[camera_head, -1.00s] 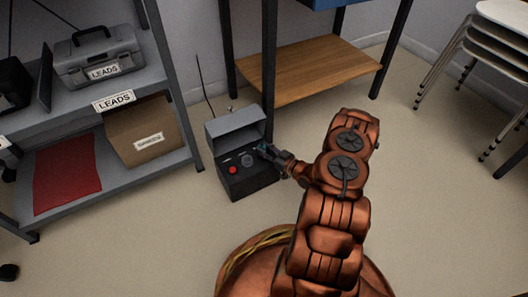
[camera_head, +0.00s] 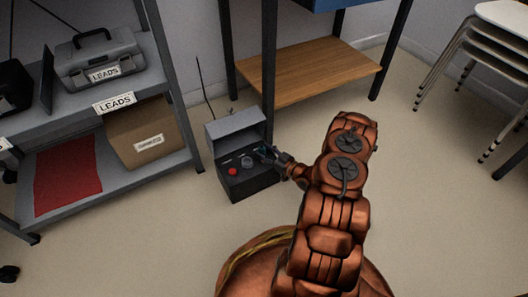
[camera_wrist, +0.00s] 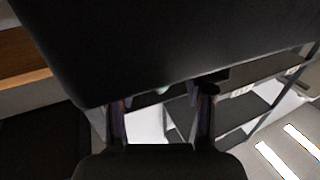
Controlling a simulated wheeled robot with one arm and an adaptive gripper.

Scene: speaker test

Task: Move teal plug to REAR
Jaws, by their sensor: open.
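A dark test box (camera_head: 252,184) with a raised grey lid stands on the floor. A red button (camera_head: 233,171) and a grey round knob (camera_head: 246,162) are on its top. My gripper (camera_head: 266,154) is at the right side of the box top, beside the knob. In the wrist view my gripper (camera_wrist: 163,96) has its two fingers apart. A small pale teal patch (camera_wrist: 163,90), perhaps the teal plug, shows between the fingers at a dark edge. The plug is mostly hidden. I cannot read a REAR label.
A grey shelf (camera_head: 125,96) with a toolbox (camera_head: 98,60), a cardboard box (camera_head: 150,130) and a red sheet (camera_head: 67,176) stands left. A table's dark leg (camera_head: 269,70) rises just behind the test box. Stacked chairs (camera_head: 490,50) stand right. Floor in front is clear.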

